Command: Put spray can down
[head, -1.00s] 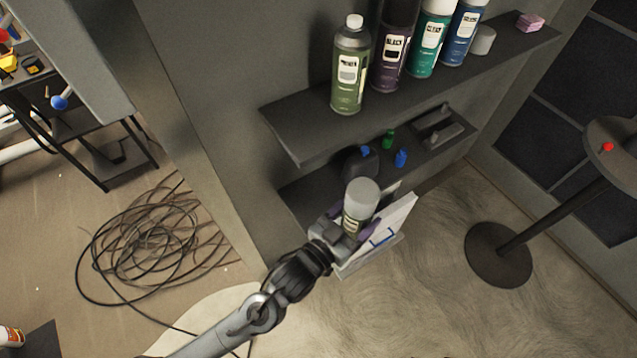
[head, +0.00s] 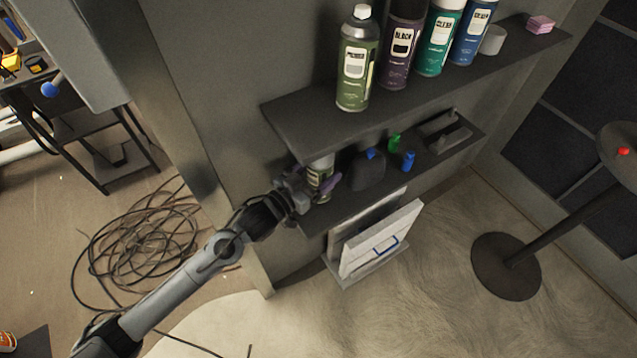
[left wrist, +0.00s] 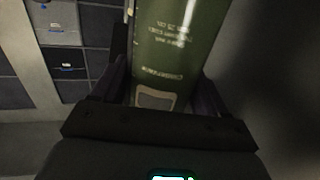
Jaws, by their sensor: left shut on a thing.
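The spray can (head: 320,170) is upright at the left end of the lower shelf (head: 345,205), just under the upper shelf. My left gripper (head: 318,188) is shut around its body. In the left wrist view the can's green body (left wrist: 178,50) with pale lettering fills the space between the fingers. I cannot tell whether the can's base touches the shelf. My right gripper is not in view.
A dark bottle with a blue cap (head: 369,172), a green bottle (head: 394,142) and a blue bottle (head: 408,161) stand right of the can. The upper shelf (head: 320,125) hangs close above, holding several spray cans. A white case (head: 380,245) is below. Cables (head: 140,240) lie on the floor.

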